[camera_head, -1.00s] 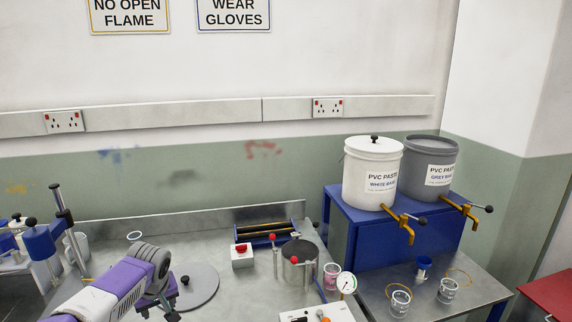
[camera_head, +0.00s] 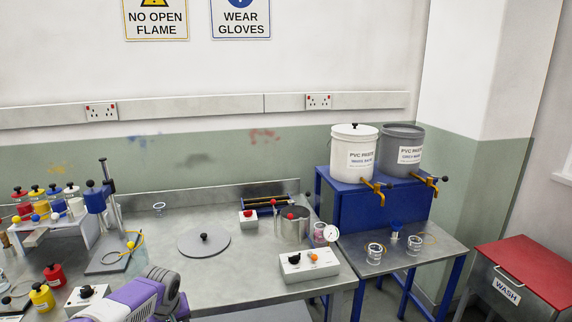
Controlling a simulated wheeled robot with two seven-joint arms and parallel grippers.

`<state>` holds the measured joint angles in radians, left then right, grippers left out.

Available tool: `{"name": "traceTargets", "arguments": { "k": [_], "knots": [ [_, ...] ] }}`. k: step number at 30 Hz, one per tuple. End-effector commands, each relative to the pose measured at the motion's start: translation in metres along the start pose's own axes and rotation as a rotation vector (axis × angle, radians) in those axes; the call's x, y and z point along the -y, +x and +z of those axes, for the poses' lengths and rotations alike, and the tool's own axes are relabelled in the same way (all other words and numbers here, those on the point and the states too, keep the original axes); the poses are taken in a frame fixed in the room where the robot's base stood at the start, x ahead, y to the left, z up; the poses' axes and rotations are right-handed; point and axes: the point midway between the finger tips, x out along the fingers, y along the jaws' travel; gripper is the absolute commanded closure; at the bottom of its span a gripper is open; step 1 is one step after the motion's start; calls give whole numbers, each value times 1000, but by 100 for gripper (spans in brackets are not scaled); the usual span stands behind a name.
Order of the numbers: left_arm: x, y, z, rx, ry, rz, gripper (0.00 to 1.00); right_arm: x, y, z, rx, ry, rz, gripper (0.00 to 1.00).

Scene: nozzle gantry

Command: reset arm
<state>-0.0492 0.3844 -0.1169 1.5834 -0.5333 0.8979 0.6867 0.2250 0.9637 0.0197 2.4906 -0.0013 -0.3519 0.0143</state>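My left arm's purple and grey wrist (camera_head: 150,292) shows at the bottom, left of centre, in front of the steel bench's near edge. Its gripper fingers are below the picture's edge or hidden, so I cannot see whether they hold anything. My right arm and gripper are not in view. The steel bench (camera_head: 215,280) carries a round grey plate with a black knob (camera_head: 204,243), a metal pot (camera_head: 292,226) and a white control box with black and orange knobs (camera_head: 296,267).
At left stand a blue press (camera_head: 96,200), a rack of coloured bottles (camera_head: 45,218), and loose red (camera_head: 54,274) and yellow (camera_head: 41,297) bottles. At right, white (camera_head: 352,152) and grey (camera_head: 402,150) paste buckets sit on a blue stand. A red-lidded wash bin (camera_head: 522,270) is far right.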

Motion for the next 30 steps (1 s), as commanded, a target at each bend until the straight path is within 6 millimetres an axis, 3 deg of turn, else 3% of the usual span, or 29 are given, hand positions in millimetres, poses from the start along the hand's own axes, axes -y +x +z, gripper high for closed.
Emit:
{"name": "traceTargets", "arguments": {
  "k": [8, 11, 16, 18, 21, 24, 27, 30],
  "knots": [
    [-35, 86, 74, 130, 133, 116, 44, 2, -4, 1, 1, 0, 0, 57],
    [-47, 125, 124, 198, 180, 182, 44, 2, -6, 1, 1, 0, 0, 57],
    [-56, 181, 241, 319, 221, 305, 44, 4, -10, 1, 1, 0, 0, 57],
    [-54, 193, 290, 356, 222, 341, 44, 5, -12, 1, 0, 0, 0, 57],
    [-46, 198, 347, 391, 217, 366, 44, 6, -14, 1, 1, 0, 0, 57],
    [-36, 196, 385, 410, 214, 371, 44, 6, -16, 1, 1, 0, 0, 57],
    [-30, 193, 405, 417, 214, 369, 44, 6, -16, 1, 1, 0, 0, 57],
    [-27, 192, 412, 416, 215, 368, 44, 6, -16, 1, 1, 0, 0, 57]
  ]
}}
